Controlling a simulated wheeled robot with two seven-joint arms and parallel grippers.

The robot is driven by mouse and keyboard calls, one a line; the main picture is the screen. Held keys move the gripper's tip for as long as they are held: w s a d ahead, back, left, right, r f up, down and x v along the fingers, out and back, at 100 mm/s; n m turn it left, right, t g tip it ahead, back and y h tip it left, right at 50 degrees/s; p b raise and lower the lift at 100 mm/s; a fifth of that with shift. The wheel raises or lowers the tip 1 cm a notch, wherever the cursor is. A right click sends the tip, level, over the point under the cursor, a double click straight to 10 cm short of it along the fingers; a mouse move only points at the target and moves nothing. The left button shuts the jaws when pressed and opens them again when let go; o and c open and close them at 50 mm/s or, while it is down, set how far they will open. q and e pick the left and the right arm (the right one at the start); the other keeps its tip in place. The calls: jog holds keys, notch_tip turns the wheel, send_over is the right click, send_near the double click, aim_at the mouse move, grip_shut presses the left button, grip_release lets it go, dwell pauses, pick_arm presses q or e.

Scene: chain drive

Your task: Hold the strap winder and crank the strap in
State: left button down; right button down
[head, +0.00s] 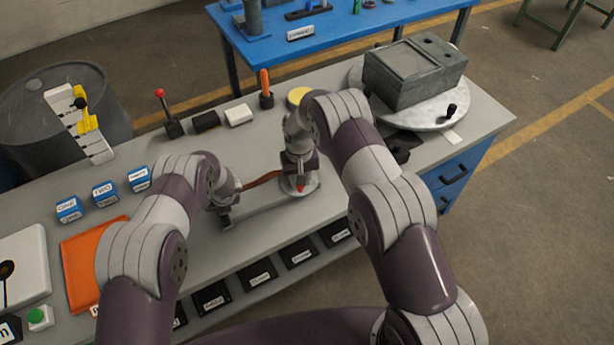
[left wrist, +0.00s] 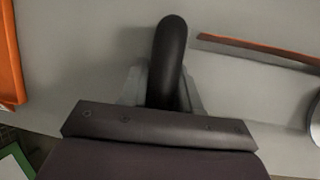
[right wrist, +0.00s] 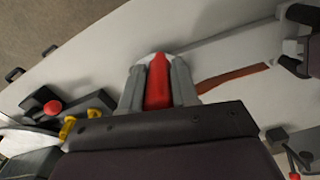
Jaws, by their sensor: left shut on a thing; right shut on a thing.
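The strap winder has a round grey disc (head: 314,189) lying on the grey bench, with a thin bar running left from it. My right gripper (head: 300,178) stands over the disc and is shut on the red crank knob (right wrist: 157,82). My left gripper (head: 226,204) is shut on a black handle (left wrist: 169,60) at the left end of the bar. The reddish-brown strap (head: 262,180) stretches between the two grippers. It also shows in the left wrist view (left wrist: 260,48) and the right wrist view (right wrist: 232,79). The disc is mostly hidden by my right gripper in the head view.
A grey box stands on a round turntable (head: 432,116) at the right. A black fixture (head: 402,147) sits close to my right arm. A red-knobbed lever (head: 172,125) stands behind.

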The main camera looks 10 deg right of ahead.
jog(key=w+a+m, duration=0.4)
jog(key=a+m, duration=0.2)
jog(key=m, duration=0.5)
jog(key=shift+w+a, duration=0.25)
jog(key=shift+w, duration=0.15)
dwell(0.3)
jog(key=c, duration=0.8)
grip_release()
jog(key=shift+c, duration=0.2)
